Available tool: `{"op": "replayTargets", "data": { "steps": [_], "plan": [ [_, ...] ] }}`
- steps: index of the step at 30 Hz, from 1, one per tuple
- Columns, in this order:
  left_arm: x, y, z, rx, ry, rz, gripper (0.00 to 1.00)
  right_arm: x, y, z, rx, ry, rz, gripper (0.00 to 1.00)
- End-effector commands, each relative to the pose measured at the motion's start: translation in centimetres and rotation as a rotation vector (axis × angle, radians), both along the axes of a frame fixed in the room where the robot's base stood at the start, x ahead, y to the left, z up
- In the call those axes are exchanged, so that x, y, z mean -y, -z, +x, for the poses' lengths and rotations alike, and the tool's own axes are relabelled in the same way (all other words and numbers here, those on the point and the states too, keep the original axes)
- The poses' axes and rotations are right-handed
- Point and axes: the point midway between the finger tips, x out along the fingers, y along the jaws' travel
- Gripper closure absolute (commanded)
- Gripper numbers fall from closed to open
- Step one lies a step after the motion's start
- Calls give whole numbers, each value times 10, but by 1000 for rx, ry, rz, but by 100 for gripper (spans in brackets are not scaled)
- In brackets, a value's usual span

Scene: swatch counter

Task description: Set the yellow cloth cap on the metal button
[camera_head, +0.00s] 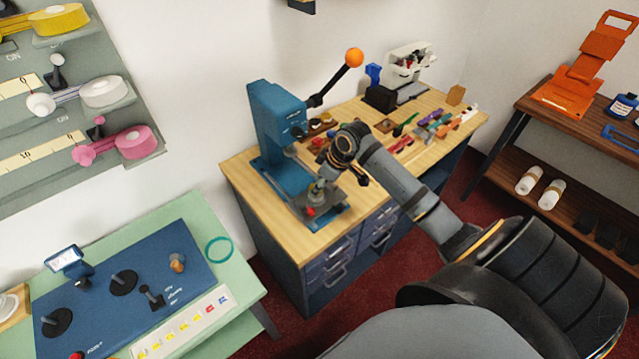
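My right gripper (340,172) is at the blue button press (274,135), just above the press's grey base plate (333,208). Its fingers are small and dark here, so I cannot tell whether they are open or shut, or whether they hold anything. A small grey metal part (317,188) stands on the plate by the fingers; I cannot tell whether it is the metal button. I cannot make out the yellow cloth cap; the gripper may hide it. My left gripper is not in view.
The press lever with its orange knob (354,57) rises above my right wrist. Small coloured tools lie on the wooden counter (452,104) behind the arm. A green table (233,277) with a blue control panel (133,285) stands at lower left. A shelf with an orange stand (577,85) is at right.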

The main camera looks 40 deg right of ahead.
Motion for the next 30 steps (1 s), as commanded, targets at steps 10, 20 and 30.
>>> {"op": "replayTargets", "data": {
  "steps": [10,20,30],
  "plan": [
    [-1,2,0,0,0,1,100,0,5,0,0,0,0,67],
    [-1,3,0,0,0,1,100,0,9,0,-1,1,1,67],
    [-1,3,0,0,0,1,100,0,9,0,0,1,0,32]
  ]
}}
